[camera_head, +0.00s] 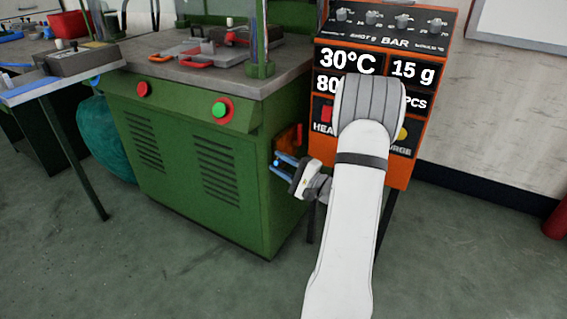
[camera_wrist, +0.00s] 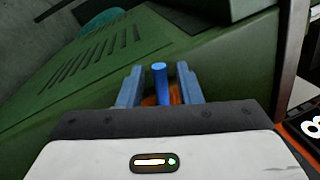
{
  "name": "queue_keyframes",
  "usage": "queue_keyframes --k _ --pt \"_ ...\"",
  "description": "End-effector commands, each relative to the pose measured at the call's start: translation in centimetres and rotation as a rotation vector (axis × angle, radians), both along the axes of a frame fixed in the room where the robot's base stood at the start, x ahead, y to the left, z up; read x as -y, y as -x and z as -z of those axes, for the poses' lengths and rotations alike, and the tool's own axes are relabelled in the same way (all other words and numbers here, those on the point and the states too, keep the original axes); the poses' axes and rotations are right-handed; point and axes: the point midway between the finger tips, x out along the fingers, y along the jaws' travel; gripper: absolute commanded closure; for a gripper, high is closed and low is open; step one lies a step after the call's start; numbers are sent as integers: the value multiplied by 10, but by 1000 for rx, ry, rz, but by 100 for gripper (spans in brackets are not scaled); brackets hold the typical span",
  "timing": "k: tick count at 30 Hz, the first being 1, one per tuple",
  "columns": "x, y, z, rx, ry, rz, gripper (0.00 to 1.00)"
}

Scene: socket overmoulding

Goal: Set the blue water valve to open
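The blue water valve shows in the wrist view as an upright blue handle (camera_wrist: 160,84), with an orange part (camera_wrist: 174,99) partly visible behind it. My gripper (camera_wrist: 159,69) is open, with one blue finger on each side of the handle and a visible gap on both sides. In the head view my gripper (camera_head: 281,164) is at the right side of the green machine (camera_head: 205,150), just below an orange-brown fitting (camera_head: 289,138). There I cannot tell the valve handle from my blue fingers. The valve's base is hidden.
The machine front has a red button (camera_head: 143,89) and a green button (camera_head: 221,110). A side table (camera_head: 60,83) stands left. The floor in front is clear.

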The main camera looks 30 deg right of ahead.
Motion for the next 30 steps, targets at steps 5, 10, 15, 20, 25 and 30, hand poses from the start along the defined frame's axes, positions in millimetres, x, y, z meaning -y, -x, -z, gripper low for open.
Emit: queue_keyframes --k 5,10,15,20,25,30 --pt "2 1 0 1 0 5 65" --pt "4 5 0 0 -1 5 65" --pt "16 28 3 -2 -3 9 65" --pt "27 52 9 -2 -3 9 65" --pt "33 66 13 0 -1 5 65" --pt "34 68 15 0 -1 4 65"
